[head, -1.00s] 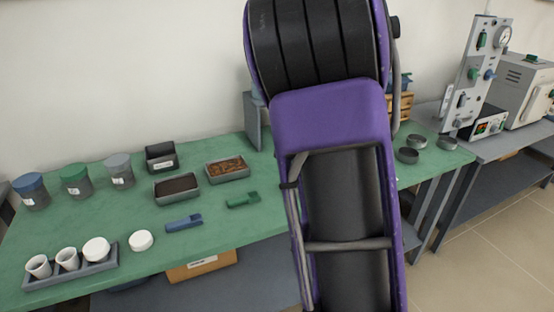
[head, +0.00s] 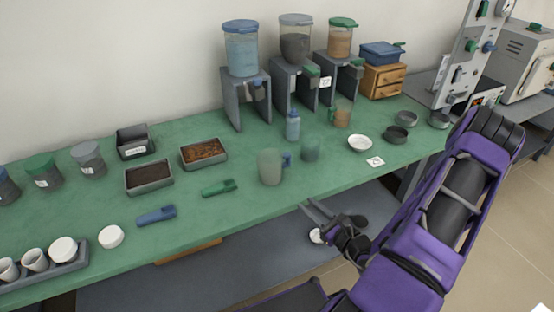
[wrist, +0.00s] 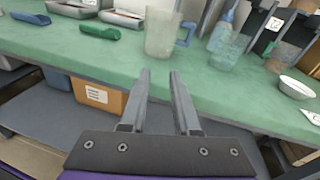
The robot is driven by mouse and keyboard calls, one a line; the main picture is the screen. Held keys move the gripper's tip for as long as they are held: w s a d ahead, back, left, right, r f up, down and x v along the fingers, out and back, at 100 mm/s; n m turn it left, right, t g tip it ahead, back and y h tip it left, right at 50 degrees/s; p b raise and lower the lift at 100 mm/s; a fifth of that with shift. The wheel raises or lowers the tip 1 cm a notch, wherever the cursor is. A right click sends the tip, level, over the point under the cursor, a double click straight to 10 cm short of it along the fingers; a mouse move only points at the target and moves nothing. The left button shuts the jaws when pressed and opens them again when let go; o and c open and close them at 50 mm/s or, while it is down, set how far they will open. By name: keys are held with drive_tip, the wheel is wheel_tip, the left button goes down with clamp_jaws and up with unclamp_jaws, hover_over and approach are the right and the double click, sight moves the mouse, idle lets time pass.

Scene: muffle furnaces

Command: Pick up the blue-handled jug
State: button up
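The blue-handled jug (head: 270,167) stands upright on the green bench top (head: 235,160), near its front edge. It is a translucent grey-green jug with its blue handle on the right side. In the wrist view the jug (wrist: 160,32) is straight ahead, beyond my fingertips, with the handle (wrist: 187,33) to the right. My gripper (head: 308,208) is in front of the bench edge, below and to the right of the jug in the head view. In the wrist view my gripper (wrist: 159,75) has its two fingers apart with nothing between them.
A small translucent cup (head: 310,150) and a blue bottle (head: 292,126) stand right of the jug. A green scoop (head: 218,188) lies to its left. Hoppers on grey stands (head: 242,95) line the back. A white bowl (head: 360,143) is farther right. A shelf (head: 190,280) lies below.

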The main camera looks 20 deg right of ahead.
drive_tip(key=d+r+m+t+h, duration=0.1)
drive_tip(key=d+m+h, duration=0.1)
drive_tip(key=m+h, duration=0.1)
approach(290, 162)
drive_tip(key=shift+m, duration=0.3)
drive_tip(key=w, duration=0.4)
drive_tip(key=shift+w+a+f, duration=0.1)
drive_tip(key=shift+w+a, duration=0.05)
drive_tip(key=shift+a, duration=0.2)
drive_tip(key=shift+w, duration=2.6)
clamp_jaws()
